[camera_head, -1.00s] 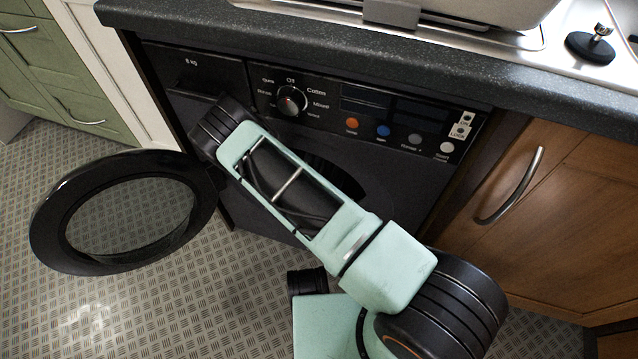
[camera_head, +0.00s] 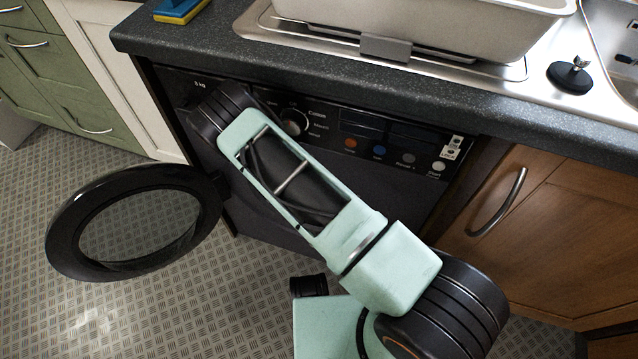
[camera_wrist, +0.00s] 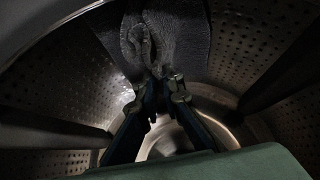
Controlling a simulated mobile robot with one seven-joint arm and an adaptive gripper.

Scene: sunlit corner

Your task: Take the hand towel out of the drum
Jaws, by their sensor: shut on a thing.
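The hand towel (camera_wrist: 168,38) is a dark grey ribbed cloth, seen in the wrist view at the top middle, bunched and folded inside the drum (camera_wrist: 235,45). My gripper (camera_wrist: 160,82) is inside the drum, with its fingers closed on the lower edge of the towel. The drum has a perforated metal wall with raised ribs. In the head view my arm covers the washing machine's (camera_head: 390,190) opening, so the towel, the gripper and the drum are hidden there. The round door (camera_head: 65,225) stands open to the left.
A dark worktop (camera_head: 330,85) overhangs the machine, with a pale basin (camera_head: 430,30), a black stopper (camera_head: 570,78) and a blue and yellow sponge (camera_head: 180,10) on it. Wooden cupboards (camera_head: 540,230) stand at right, green drawers (camera_head: 70,80) at left. The floor in front is clear.

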